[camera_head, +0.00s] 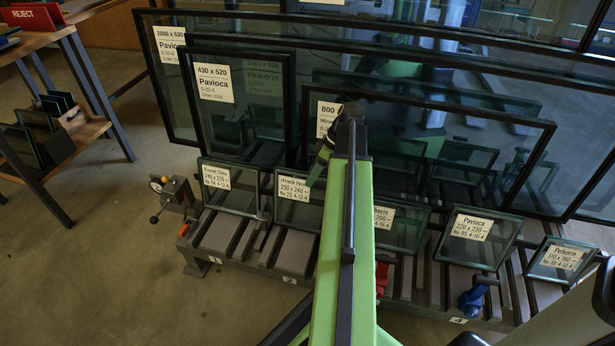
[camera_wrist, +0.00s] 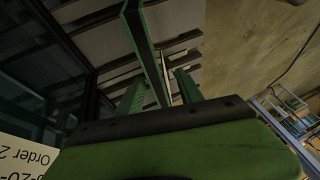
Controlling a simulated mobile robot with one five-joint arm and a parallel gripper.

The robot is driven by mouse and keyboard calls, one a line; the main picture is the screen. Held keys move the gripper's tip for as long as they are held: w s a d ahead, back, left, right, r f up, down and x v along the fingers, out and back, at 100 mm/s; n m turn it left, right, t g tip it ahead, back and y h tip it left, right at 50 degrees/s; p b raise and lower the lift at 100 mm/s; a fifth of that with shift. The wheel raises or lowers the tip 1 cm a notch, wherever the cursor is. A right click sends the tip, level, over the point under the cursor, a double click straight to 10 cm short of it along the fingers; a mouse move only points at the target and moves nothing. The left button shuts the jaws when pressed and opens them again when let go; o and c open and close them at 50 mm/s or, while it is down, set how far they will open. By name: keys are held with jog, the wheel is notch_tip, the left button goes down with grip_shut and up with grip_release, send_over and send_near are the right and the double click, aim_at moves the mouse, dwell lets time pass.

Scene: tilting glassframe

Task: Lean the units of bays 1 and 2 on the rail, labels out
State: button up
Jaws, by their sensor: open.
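The bay 1 unit (camera_head: 230,198), a small dark-edged glass pane, stands at the left of the rack, its white label facing the camera. The bay 2 unit (camera_head: 296,208) stands to its right, label also facing the camera, its right side partly hidden by my arm. Both look tilted back; rail contact cannot be made out. My gripper (camera_head: 318,167) is at the bay 2 unit's upper right corner, mostly hidden behind my arm. In the wrist view my open gripper (camera_wrist: 158,90) has a pane edge (camera_wrist: 143,45) between its fingers, not visibly clamped.
More small units stand to the right, including the Pavioca pane (camera_head: 478,250) and the Peikorin pane (camera_head: 560,265). Large framed panes (camera_head: 235,110) stand close behind. A clamp-like device (camera_head: 174,194) is at the rack's left end. The floor (camera_head: 110,270) at front left is clear.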

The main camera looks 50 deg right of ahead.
jog(key=p+v, duration=0.8)
jog(key=v, duration=0.3)
jog(key=shift+r, duration=0.25)
